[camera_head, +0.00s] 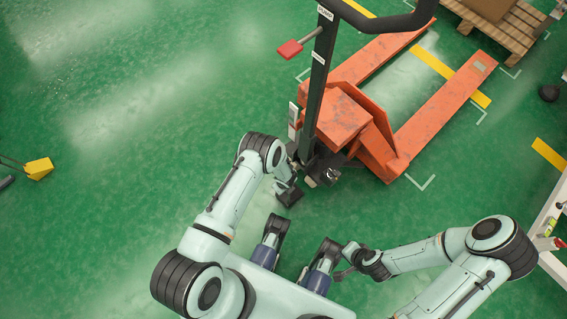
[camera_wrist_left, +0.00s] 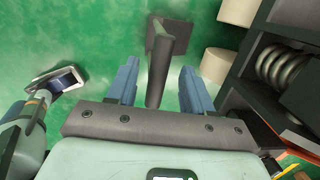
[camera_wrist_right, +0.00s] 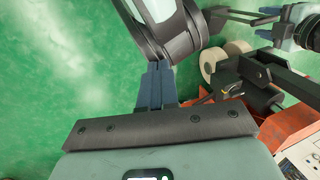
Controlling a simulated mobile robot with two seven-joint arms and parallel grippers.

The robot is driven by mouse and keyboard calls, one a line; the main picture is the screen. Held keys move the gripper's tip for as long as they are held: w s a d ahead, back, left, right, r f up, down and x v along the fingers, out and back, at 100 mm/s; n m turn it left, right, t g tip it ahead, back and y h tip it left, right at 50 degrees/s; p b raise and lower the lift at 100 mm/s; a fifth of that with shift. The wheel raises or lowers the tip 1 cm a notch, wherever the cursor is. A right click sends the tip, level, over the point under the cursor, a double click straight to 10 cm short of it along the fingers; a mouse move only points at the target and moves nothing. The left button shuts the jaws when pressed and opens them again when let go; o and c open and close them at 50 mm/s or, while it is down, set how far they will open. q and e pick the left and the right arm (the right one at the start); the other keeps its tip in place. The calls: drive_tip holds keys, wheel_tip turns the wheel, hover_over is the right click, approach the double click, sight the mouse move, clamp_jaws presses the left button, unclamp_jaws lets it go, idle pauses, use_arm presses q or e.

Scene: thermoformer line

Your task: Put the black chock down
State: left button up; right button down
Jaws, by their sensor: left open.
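The black chock (camera_wrist_left: 170,45) shows in the left wrist view as a dark plate with an upright bar, against the green floor. Its bar reaches back between the two blue fingers of my left gripper (camera_wrist_left: 155,88), with a gap on each side. In the head view the chock (camera_head: 290,197) is at the end of my left arm, beside the front of the pallet truck (camera_head: 343,117). My left gripper (camera_head: 286,182) is open there. My right gripper (camera_wrist_right: 156,84) has its fingers together with nothing between them; in the head view it (camera_head: 342,274) hangs near my base.
The orange pallet truck's black handle column (camera_head: 318,80) rises close to my left gripper. Its pale wheels (camera_wrist_left: 215,64) lie right of the chock in the left wrist view. A yellow block (camera_head: 39,168) lies far left.

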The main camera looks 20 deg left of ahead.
use_arm(q)
drive_tip(key=r+p, duration=0.1)
drive_tip(key=r, duration=0.3)
drive_tip(key=r+p, duration=0.1)
drive_tip(key=r, duration=0.1)
drive_tip(key=shift+s+d+r+p, duration=0.1)
drive_tip(key=shift+s+d+p, duration=0.1)
drive_tip(key=shift+d+p, duration=0.1)
drive_tip(key=shift+s+d+r+p, duration=0.1)
drive_tip(key=shift+r+p, duration=0.1)
drive_tip(key=shift+r, duration=0.6)
drive_tip(key=shift+s+d+r+p, duration=0.1)
drive_tip(key=shift+s+r+p, duration=0.05)
drive_tip(key=shift+r, duration=0.6)
drive_tip(key=shift+s+r+p, duration=0.1)
drive_tip(key=shift+r+p, duration=0.1)
drive_tip(key=shift+r, duration=0.6)
use_arm(e)
drive_tip(key=s+a+r+g, duration=0.1)
drive_tip(key=s+a+r, duration=0.1)
drive_tip(key=s+r, duration=0.2)
drive_tip(key=shift+s+r+g+y, duration=0.3)
drive_tip(key=shift+s+r+g, duration=0.05)
drive_tip(key=shift+s+g, duration=0.05)
